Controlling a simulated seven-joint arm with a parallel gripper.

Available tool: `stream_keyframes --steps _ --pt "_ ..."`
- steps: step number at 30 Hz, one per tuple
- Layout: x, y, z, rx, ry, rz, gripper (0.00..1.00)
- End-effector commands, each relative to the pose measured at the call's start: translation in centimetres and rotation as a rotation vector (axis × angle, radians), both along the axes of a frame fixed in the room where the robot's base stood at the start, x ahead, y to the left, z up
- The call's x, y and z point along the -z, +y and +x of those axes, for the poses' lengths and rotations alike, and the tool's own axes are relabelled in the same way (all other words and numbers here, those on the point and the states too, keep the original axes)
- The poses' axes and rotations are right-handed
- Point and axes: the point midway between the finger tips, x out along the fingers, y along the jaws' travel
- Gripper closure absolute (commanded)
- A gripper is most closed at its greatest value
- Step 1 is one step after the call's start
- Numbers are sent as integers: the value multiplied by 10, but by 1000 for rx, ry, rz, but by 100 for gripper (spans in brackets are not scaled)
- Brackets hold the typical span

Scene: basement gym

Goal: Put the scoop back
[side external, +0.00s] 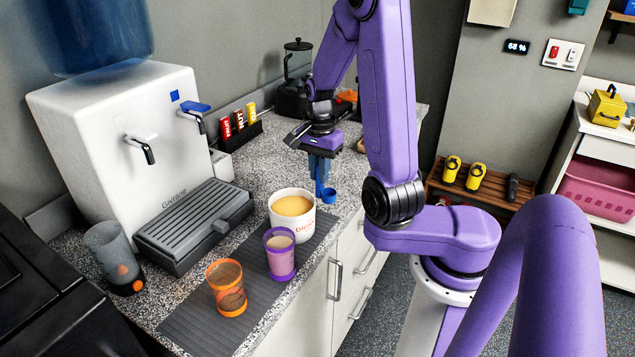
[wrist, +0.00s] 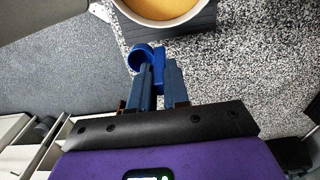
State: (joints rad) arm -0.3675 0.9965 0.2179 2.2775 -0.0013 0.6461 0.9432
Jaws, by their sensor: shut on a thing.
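My gripper (side external: 320,169) is shut on a blue scoop (side external: 327,194), which hangs below the fingers above the speckled counter. A white tub (side external: 292,230) of tan powder stands on the counter just in front of the scoop, toward the camera. The tub is open, and its powder (wrist: 160,8) shows at the top of the wrist view. The scoop is beside the tub's rim, not over the powder.
A purple-banded cup (side external: 280,262) and an orange-banded cup (side external: 227,293) stand on the grey mat (side external: 190,325). A water dispenser (side external: 120,150) and grey shaker (side external: 112,262) are at left.

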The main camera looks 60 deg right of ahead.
Motion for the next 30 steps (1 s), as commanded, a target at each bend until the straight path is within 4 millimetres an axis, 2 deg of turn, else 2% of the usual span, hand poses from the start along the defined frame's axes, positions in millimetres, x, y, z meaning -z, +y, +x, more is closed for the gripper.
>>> stream_keyframes --steps 5,13,27,28,30 --pt "7 -2 6 -1 1 1 100" --pt "37 -2 7 -1 1 1 100" --pt "43 -2 7 -1 0 0 100" --pt "43 -2 7 -1 0 0 78" --pt "42 -2 7 -1 0 0 59"
